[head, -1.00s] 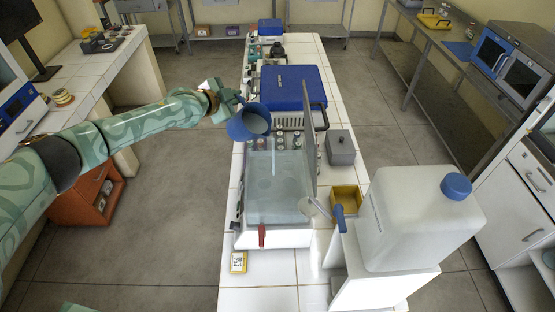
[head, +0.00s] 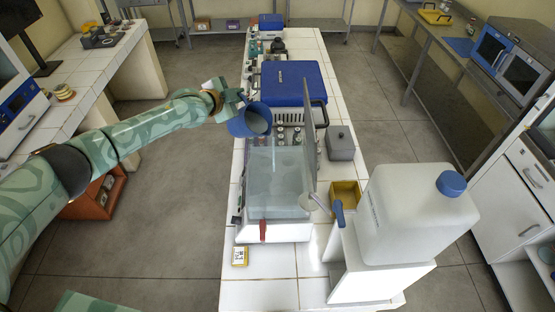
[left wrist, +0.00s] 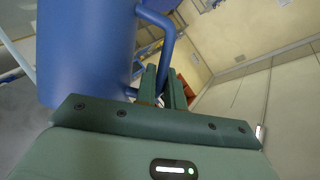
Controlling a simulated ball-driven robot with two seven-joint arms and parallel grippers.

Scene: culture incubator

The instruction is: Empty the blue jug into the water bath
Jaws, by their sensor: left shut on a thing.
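The blue jug (head: 248,122) is tilted, its open mouth facing the camera, at the far left corner of the water bath (head: 280,230). My left gripper (head: 232,100) is shut on the jug's handle. In the left wrist view the jug (left wrist: 85,50) is large, and its handle (left wrist: 165,45) runs down to the fingers of my left gripper (left wrist: 165,88). Water shows in the clear bath tank, and a clear lid stands raised along its right side. Whether liquid is leaving the jug cannot be seen. My right gripper is out of view.
A large white container with a blue cap (head: 420,215) stands on a white stand at the right. A yellow bin (head: 346,195) and a grey box (head: 340,143) sit right of the bath. A blue-lidded machine (head: 293,84) is behind. A yellow device (head: 240,256) lies in front.

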